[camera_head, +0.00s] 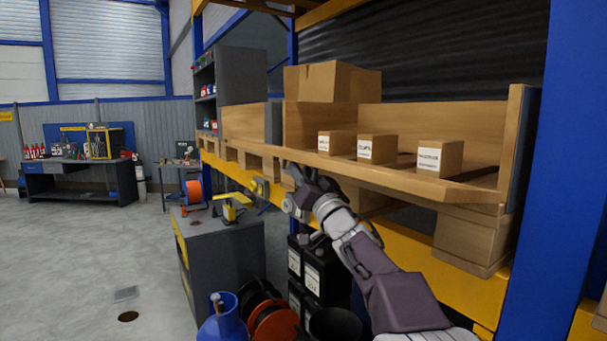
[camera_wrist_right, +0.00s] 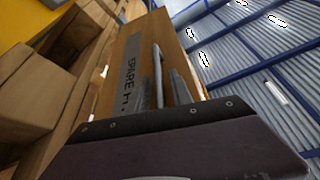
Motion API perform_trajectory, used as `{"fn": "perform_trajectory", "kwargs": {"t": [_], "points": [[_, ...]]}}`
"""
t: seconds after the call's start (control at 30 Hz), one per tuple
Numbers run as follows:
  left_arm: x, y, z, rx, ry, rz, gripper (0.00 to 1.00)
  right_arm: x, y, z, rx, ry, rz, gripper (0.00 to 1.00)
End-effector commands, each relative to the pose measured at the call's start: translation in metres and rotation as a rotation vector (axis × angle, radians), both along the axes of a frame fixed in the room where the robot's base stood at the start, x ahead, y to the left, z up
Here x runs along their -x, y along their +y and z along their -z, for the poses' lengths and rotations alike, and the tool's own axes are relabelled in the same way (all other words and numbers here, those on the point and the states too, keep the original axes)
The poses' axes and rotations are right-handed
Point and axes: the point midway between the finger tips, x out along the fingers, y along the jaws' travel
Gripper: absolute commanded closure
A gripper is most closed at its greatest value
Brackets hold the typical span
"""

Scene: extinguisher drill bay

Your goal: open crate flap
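A wooden crate sits on the shelf with its front open to view; its back wall (camera_head: 408,120) and right end wall (camera_head: 512,140) stand upright. Its front flap (camera_head: 400,178) shows as a long, low strip, seemingly folded down, and its exact angle is unclear. The wrist view shows a wooden panel (camera_wrist_right: 125,48) with a grey label reading "SPARE H", partly cut off. My right gripper (camera_head: 289,178) is at the left end of the flap, close in front of it. Slim grey bars stand by the label in the wrist view; whether the fingers are closed is unclear. My left gripper is out of view.
Several small labelled cartons (camera_head: 378,149) stand in the crate, with a larger carton (camera_head: 332,82) behind. A blue rack post (camera_head: 562,170) rises at the right. A grey cabinet (camera_head: 228,250), cable reels (camera_head: 275,325) and a blue gas cylinder (camera_head: 222,325) stand below. The left floor is mostly clear.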

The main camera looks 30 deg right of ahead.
Motion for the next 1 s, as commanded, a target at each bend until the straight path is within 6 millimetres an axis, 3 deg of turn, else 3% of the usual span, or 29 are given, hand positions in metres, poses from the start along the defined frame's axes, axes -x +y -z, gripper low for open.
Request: {"fn": "perform_trajectory", "kwargs": {"t": [0.27, 0.5, 0.7, 1.0], "points": [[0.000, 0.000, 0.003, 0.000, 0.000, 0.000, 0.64, 0.006, 0.002, -0.001, 0.003, -0.008, -0.004, 0.67], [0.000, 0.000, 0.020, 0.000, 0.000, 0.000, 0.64, 0.054, 0.002, 0.019, 0.001, -0.009, 0.001, 0.67], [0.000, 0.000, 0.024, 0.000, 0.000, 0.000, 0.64, 0.082, 0.003, 0.029, 0.000, -0.008, 0.000, 0.67], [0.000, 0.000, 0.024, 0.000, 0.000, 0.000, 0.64, 0.086, 0.003, 0.030, -0.001, -0.007, -0.002, 0.67]]}}
